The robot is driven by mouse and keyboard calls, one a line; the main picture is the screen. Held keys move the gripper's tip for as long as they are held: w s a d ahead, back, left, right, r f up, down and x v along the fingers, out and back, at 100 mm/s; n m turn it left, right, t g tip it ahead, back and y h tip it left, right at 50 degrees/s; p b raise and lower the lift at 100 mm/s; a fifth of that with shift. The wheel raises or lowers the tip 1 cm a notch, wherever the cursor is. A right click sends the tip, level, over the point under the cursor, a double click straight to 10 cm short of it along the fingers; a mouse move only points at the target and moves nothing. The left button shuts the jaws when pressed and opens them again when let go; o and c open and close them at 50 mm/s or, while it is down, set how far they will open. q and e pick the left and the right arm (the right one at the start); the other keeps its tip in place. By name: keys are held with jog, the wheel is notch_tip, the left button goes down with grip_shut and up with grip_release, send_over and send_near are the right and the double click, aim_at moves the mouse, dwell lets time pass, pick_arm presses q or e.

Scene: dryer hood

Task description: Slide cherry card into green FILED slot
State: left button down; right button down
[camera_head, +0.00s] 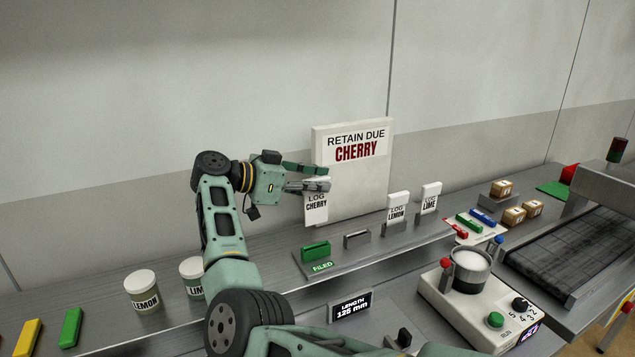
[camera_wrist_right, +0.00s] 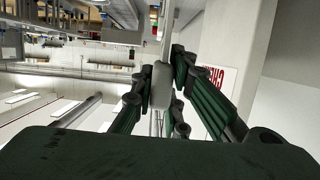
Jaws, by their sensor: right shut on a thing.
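The cherry card (camera_head: 316,208), a white card marked LOG CHERRY, is upright in my right gripper (camera_head: 322,179). The gripper is shut on its upper part. The card hangs above the green FILED slot (camera_head: 316,252), apart from it. The slot is a green holder on the grey ledge with a FILED label in front. In the right wrist view, the fingers of my right gripper (camera_wrist_right: 162,85) close around a pale thin piece, seen nearly edge-on. My left gripper is not in view.
A RETAIN DUE CHERRY board (camera_head: 352,180) stands close behind the card. An empty-looking grey slot (camera_head: 357,239) is right of the green one. The lemon card (camera_head: 397,207) and lime card (camera_head: 431,197) stand farther right. Jars (camera_head: 142,291) are at left.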

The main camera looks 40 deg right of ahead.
aim_at(316, 205)
jog(key=shift+r+p, duration=0.15)
jog(key=shift+p, duration=0.15)
jog(key=shift+a+f, duration=0.15)
jog(key=shift+f, duration=0.75)
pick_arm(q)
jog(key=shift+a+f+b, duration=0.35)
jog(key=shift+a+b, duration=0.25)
pick_arm(e)
jog(key=shift+f, duration=2.1)
pick_arm(q)
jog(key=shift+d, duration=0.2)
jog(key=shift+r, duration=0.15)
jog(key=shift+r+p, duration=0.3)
jog(key=shift+p, duration=0.15)
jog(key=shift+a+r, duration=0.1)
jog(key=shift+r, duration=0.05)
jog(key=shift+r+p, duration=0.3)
jog(key=shift+p, duration=0.15)
